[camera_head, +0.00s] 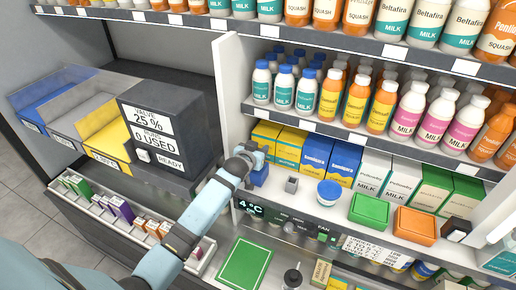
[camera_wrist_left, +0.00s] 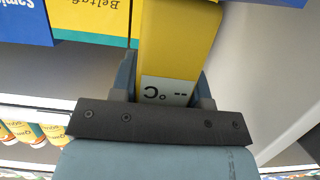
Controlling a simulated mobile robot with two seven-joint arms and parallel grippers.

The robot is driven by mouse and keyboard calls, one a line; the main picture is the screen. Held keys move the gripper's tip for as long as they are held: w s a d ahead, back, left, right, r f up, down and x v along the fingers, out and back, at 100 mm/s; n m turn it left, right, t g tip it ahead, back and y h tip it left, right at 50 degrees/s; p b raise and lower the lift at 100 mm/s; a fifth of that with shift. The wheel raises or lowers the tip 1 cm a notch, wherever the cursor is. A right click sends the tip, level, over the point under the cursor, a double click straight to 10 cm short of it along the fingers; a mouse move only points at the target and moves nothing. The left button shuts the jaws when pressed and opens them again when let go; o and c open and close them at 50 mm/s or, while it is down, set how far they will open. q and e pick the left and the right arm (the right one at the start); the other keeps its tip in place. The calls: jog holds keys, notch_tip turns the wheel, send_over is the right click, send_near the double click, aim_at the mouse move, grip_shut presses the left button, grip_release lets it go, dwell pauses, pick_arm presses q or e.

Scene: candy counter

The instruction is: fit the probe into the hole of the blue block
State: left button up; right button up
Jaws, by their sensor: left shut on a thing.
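My left gripper (camera_head: 257,158) is at the left end of the lower shelf, above and touching or nearly touching the blue block (camera_head: 260,177) in the head view. In the left wrist view the gripper (camera_wrist_left: 168,85) is shut on the yellow probe (camera_wrist_left: 178,40), which has a small "-- °C" display near the fingers. My right gripper is not in view.
A small grey block (camera_head: 291,185) and a blue-lidded tub (camera_head: 329,193) stand to the right of the blue block. Yellow and teal cartons (camera_head: 289,147) stand close behind. A white upright panel (camera_head: 232,85) bounds the left side. Green (camera_head: 369,211) and orange (camera_head: 415,226) boxes lie farther right.

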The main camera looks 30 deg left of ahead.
pick_arm(q)
jog(key=o, duration=1)
jog(key=shift+s, duration=0.1)
jog(key=v, duration=1.3)
jog(key=shift+s+r+b, duration=0.1)
jog(key=shift+s+b, duration=0.25)
jog(key=shift+b, duration=0.05)
jog(key=s+d+f+m+g+h+p, duration=0.1)
jog(key=s+d+f, duration=0.3)
jog(key=s, duration=0.4)
jog(key=s+d+f+m+g+h+p, duration=0.1)
jog(key=s+d+f, duration=0.3)
jog(key=s, duration=0.4)
jog(key=s+d+f+m+g+h+p, duration=0.1)
jog(key=s+d+f, duration=0.3)
jog(key=s, duration=0.4)
jog(key=shift+d+f+m+g+h+p, duration=0.3)
jog(key=shift+d+f+h+p, duration=0.15)
jog(key=shift+p, duration=0.35)
